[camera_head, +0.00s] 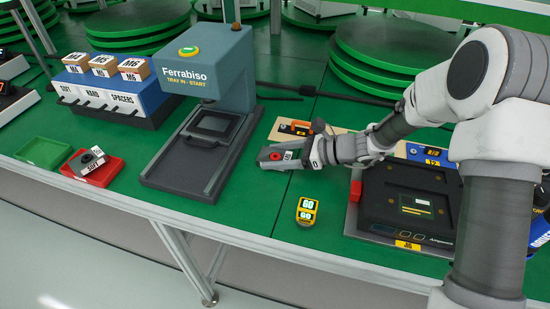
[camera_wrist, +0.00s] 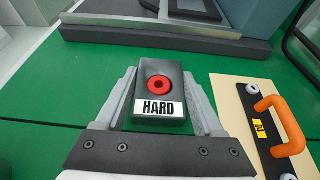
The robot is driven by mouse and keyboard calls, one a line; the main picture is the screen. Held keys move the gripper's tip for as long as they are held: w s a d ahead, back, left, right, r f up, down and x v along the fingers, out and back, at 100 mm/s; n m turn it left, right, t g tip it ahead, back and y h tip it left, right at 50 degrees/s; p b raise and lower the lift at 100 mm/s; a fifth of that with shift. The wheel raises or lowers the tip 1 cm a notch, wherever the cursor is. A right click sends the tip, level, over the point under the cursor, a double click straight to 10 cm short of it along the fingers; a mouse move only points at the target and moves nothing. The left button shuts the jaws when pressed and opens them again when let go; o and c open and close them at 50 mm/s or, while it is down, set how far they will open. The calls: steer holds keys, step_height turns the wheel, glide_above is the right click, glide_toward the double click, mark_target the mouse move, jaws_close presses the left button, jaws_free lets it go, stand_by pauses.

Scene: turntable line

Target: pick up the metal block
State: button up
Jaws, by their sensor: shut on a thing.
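The metal block (camera_wrist: 174,72) is a dark grey box with a red ring on its top and a white label reading HARD. My gripper (camera_wrist: 162,90) is shut on it, with one grey finger along each side in the wrist view. In the head view the block (camera_head: 272,155) is at the end of my gripper (camera_head: 284,157), over the green table (camera_head: 250,207) just right of the Ferrabiso press. The block's underside is hidden, so I cannot tell whether it touches the table.
The Ferrabiso press (camera_head: 221,62) stands to the left, with a dark base (camera_head: 160,180). A red tray (camera_head: 105,172) holds a dark part. A yellow GO device (camera_head: 307,211) lies in front. A board with an orange handle (camera_wrist: 285,125) lies close right of my gripper.

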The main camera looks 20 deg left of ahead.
steer(key=shift+r, duration=0.45)
step_height(320, 180, up, 4)
steer(key=shift+f+p, duration=0.15)
steer(key=shift+p, duration=0.85)
steer(key=s+d+r+p, duration=0.2)
steer(key=s+d+r, duration=0.2)
steer(key=s, duration=0.7)
step_height(320, 180, up, 2)
steer(key=shift+r+p, duration=0.2)
steer(key=shift+p, duration=0.15)
steer(key=shift+s, duration=0.1)
